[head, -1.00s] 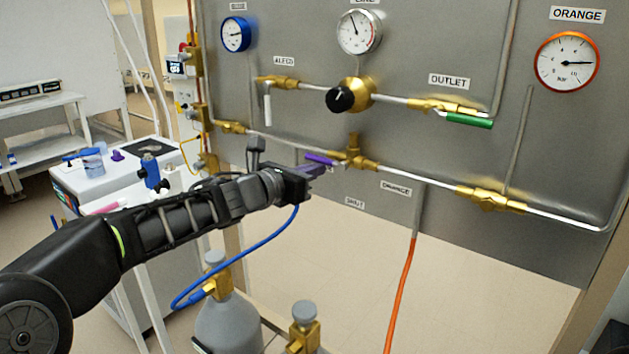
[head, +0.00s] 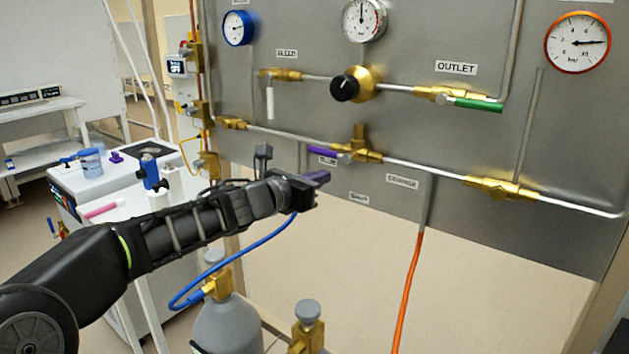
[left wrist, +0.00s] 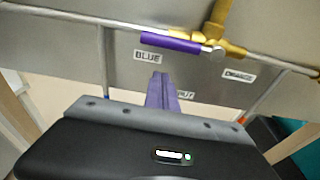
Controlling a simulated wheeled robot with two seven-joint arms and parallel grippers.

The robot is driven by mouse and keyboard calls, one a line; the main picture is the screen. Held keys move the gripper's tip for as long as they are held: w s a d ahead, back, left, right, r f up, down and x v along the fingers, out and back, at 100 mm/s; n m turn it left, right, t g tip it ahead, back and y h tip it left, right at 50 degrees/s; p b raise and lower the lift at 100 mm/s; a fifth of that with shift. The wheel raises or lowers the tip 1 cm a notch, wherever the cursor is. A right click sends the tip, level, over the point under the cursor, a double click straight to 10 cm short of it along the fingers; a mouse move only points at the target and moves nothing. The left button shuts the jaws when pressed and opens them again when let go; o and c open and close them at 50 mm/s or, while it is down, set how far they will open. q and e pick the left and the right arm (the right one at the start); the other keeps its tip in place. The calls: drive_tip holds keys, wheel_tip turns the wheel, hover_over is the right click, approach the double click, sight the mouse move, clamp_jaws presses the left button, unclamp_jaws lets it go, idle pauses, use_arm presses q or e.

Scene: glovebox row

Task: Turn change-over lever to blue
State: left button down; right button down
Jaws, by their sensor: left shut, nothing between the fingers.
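The change-over lever has a purple handle (head: 323,152) on a brass valve (head: 360,147) on the grey panel. The handle points left, lying along the pipe above the BLUE label (head: 328,161). In the left wrist view the purple handle (left wrist: 170,43) also points left, above the BLUE label (left wrist: 148,56), with the ORANGE label (left wrist: 240,76) to the right. My left gripper (head: 318,177) is shut and empty, with its purple fingers (left wrist: 160,88) below the handle and apart from it. My right gripper is not in view.
A green outlet handle (head: 478,104), a black regulator knob (head: 344,88) and a white bleed handle (head: 270,103) are above the lever. An orange hose (head: 407,290) hangs at the right. Grey cylinders (head: 228,325) stand below. Space beneath the panel is open.

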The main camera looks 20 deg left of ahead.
use_arm(q)
drive_tip(key=p+v, duration=0.1)
drive_tip(key=v, duration=0.9)
drive_tip(key=shift+a+f, duration=0.1)
idle(0.3)
